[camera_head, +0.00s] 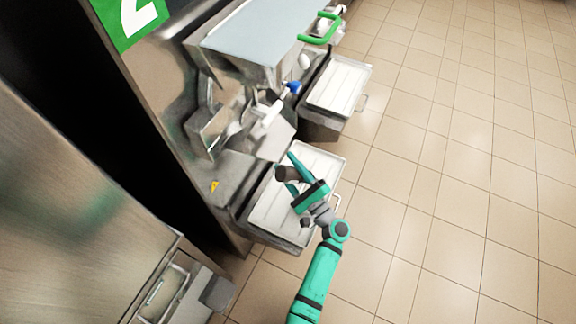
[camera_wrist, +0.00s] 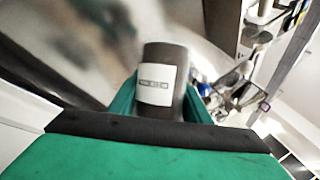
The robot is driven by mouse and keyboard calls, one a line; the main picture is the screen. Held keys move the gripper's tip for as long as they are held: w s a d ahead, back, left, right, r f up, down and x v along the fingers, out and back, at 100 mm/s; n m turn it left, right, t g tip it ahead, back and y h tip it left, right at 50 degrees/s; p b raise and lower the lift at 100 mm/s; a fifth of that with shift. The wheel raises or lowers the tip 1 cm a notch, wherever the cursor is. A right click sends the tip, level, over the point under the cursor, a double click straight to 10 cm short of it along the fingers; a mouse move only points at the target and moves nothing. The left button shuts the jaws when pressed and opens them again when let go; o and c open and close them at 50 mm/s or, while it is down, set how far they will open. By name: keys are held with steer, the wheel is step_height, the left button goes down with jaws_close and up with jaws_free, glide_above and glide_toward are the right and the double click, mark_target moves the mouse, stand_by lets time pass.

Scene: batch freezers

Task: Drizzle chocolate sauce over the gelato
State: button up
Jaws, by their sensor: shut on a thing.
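My gripper (camera_head: 284,172) is in the middle of the head view, above a white tray at the front of the freezer machine. It is shut on a dark cylindrical container with a white label, the sauce bottle (camera_wrist: 163,85), seen between the green fingers in the wrist view. The same dark bottle (camera_head: 287,174) shows small between the fingers in the head view and looks tilted. The white tray (camera_head: 322,160) has a pale, ridged surface; I cannot tell whether it holds gelato. No sauce stream is visible.
A second white tray (camera_head: 338,84) sits further back along the machine row. The steel batch freezer (camera_head: 235,125), with a blue-tipped spout and a green handle (camera_head: 320,29), stands left of my gripper. A steel counter (camera_head: 165,290) is at lower left. Tiled floor (camera_head: 450,170) at right is clear.

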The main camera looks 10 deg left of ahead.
mark_target(284, 181)
steer(key=shift+s, duration=0.15)
steer(key=shift+s+a, duration=0.25)
steer(key=shift+s, duration=0.6)
steer(key=shift+s+a, duration=0.3)
steer(key=shift+s, duration=0.5)
steer(key=shift+s+a, duration=0.25)
steer(key=shift+s, duration=0.6)
steer(key=n+g, duration=0.2)
steer(key=n, duration=0.2)
steer(key=shift+n, duration=0.3)
steer(key=shift+r+n+g+h, duration=0.35)
steer(key=shift+r+n, duration=0.3)
steer(key=shift+n, duration=0.5)
steer(key=shift+r+n+g+h, duration=0.3)
steer(key=shift+r+n, duration=0.35)
steer(key=shift+n, duration=0.5)
